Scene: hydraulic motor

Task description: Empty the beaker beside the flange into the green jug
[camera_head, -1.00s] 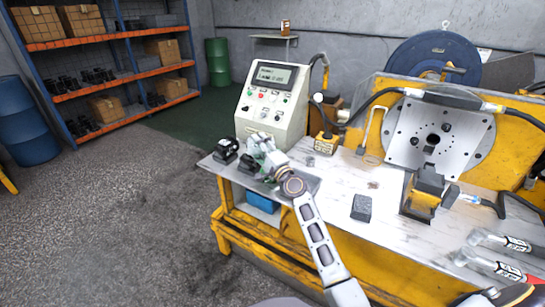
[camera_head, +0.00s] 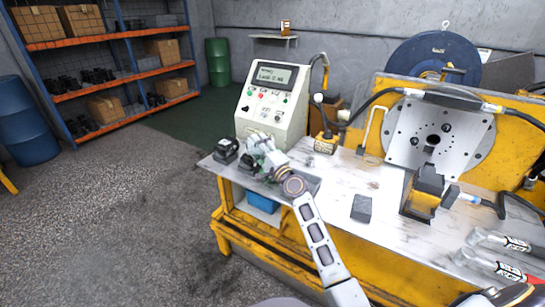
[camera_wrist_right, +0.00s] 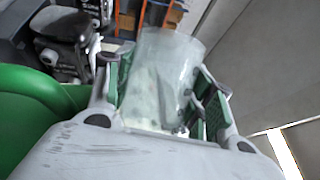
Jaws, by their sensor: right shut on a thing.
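My right gripper (camera_head: 262,148) is over the left end of the workbench, beside black parts. In the right wrist view it is shut on a clear glass beaker (camera_wrist_right: 165,75), which sits between its green-padded fingers. Whether the beaker holds liquid, and how far it is tilted, I cannot tell. The green jug (camera_wrist_right: 35,105) fills the left edge of the wrist view, close to the beaker. In the head view the jug is mostly hidden by my gripper and wrist. My left gripper is not in view.
A control console (camera_head: 270,100) stands just behind my right gripper. Black parts (camera_head: 226,150) sit at the bench's left corner. A dark block (camera_head: 361,208) and a yellow-black fixture (camera_head: 424,190) stand on the bench (camera_head: 340,190). Cylindrical tools (camera_head: 495,262) lie at the right.

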